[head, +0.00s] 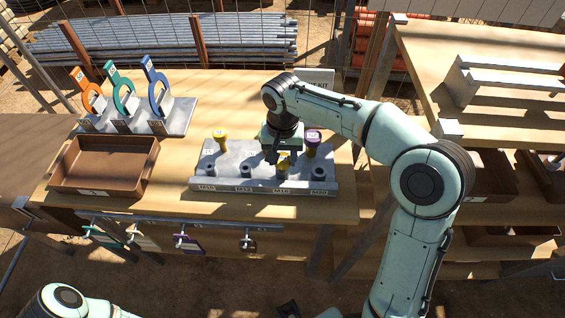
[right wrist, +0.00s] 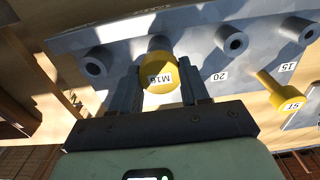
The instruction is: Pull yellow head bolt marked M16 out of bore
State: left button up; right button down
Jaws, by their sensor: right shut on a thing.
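The yellow head bolt marked M16 (right wrist: 161,79) is between the two fingers of my right gripper (right wrist: 160,92) in the right wrist view, its label facing the camera. My right gripper (head: 280,155) is shut on the bolt head over the grey bore block (head: 240,184). A grey collar shows right behind the head; I cannot tell how far the shank sits in its bore. In the head view the gripper partly hides the yellow head (head: 284,163). My left gripper is out of view.
Another yellow head bolt (head: 220,138) and a purple head bolt (head: 312,138) stand in the block's back row. A brown tray (head: 147,160) lies left of the block. A stand with coloured rings (head: 178,115) is behind the tray. A higher wooden shelf (head: 425,70) is at right.

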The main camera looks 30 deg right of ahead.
aim_at(282, 158)
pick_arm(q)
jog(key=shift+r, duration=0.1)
pick_arm(e)
jog(key=shift+r, duration=0.15)
jog(key=shift+r+p, duration=1.8)
jog(key=shift+r, duration=1.05)
jog(key=c, duration=1.1)
grip_release()
jog(key=shift+c, duration=0.2)
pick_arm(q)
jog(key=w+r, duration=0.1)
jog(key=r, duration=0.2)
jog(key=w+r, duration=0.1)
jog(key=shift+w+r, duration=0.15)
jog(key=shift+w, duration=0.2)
pick_arm(e)
grip_shut()
